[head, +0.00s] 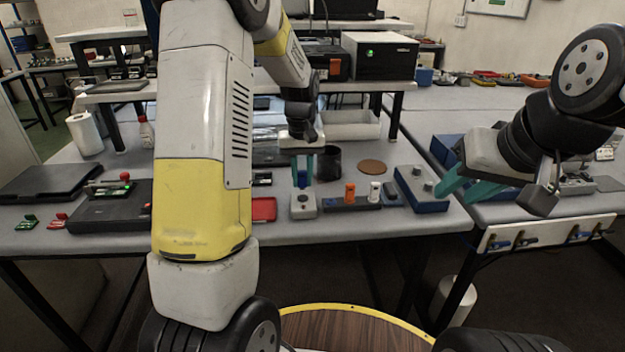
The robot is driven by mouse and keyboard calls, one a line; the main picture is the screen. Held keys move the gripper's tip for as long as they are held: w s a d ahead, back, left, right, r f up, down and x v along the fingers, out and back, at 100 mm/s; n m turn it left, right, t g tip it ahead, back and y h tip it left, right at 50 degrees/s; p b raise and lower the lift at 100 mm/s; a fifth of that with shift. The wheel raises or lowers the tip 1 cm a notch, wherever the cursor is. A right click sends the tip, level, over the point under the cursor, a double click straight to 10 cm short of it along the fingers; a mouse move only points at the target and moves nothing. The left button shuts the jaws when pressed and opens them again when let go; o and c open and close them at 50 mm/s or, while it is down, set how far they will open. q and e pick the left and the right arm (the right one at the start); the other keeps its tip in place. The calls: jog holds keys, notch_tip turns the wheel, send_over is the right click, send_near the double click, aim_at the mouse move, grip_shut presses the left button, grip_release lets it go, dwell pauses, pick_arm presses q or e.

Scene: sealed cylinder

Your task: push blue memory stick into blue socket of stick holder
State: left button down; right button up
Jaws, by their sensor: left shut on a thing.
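My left gripper (302,176) points down over the table with its teal fingers shut on a small blue memory stick (302,181). The stick is upright, directly above a light grey block (304,207) with a dark round spot on its front. I cannot tell whether its lower end touches or enters that block. Just right is a dark, low holder (338,204) with an orange stick (350,192) and a white stick (374,191) standing in it. The blue socket cannot be made out. My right gripper (466,187) is open and empty, over the right of the table.
A blue box with grey knobs (423,190) stands right of the holder. A red tray (263,209) lies to the left, and a dark cup (327,163) and brown disc (373,166) lie behind. My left arm hides part of the table.

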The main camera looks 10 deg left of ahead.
pick_arm(q)
jog(key=shift+r, duration=1.35)
send_over(331, 200)
jog(key=shift+s, duration=0.1)
jog(key=shift+f, duration=2.9)
jog(key=shift+f, duration=0.65)
jog(key=c, duration=1.1)
grip_release()
jog(key=shift+c, duration=0.2)
